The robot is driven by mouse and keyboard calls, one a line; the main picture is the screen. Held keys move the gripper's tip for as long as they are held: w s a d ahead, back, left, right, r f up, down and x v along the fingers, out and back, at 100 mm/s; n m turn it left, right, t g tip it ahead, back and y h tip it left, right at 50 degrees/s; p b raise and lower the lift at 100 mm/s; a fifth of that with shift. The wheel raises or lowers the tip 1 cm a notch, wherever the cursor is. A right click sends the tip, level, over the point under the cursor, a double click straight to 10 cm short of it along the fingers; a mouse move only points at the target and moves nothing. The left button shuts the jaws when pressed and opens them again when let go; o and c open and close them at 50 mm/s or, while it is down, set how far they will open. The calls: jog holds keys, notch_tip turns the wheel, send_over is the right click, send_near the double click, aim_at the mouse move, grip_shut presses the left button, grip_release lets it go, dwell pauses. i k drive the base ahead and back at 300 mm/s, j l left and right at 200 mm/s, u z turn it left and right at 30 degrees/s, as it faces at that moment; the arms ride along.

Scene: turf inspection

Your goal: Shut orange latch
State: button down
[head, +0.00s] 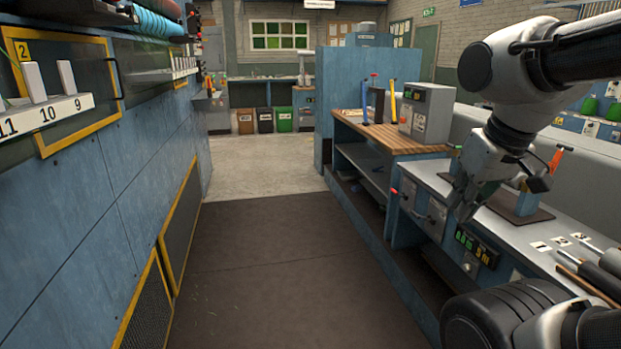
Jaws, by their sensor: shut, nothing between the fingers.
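An orange upright lever (556,160) with a short crossbar on top, likely the orange latch, stands on the right-hand bench. It rises behind my wrist, beside a blue block (527,203) on a dark mat. Its lower end is partly hidden, so I cannot tell how it is joined to the block. My gripper (464,208) points down near the front edge of the bench, left of the lever and apart from it. Its fingers are shut and empty.
The grey bench (590,243) holds number cards and dark rollers at right. A digital display (477,248) is on its front. A wooden-topped bench (385,137) with a grey box (427,112) stands beyond. The floor aisle (270,260) is clear; blue cabinets line the left.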

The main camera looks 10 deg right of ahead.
aim_at(553, 165)
jog(key=i+z, duration=0.15)
jog(key=i, duration=0.4)
jog(key=i+z, duration=0.1)
jog(key=i, duration=0.4)
jog(key=i+j+z, duration=0.15)
jog(key=i, duration=0.4)
jog(key=i+j+z, duration=0.1)
jog(key=i, duration=0.4)
jog(key=i+z, duration=0.2)
jog(key=i, duration=0.4)
jog(key=z, duration=1.45)
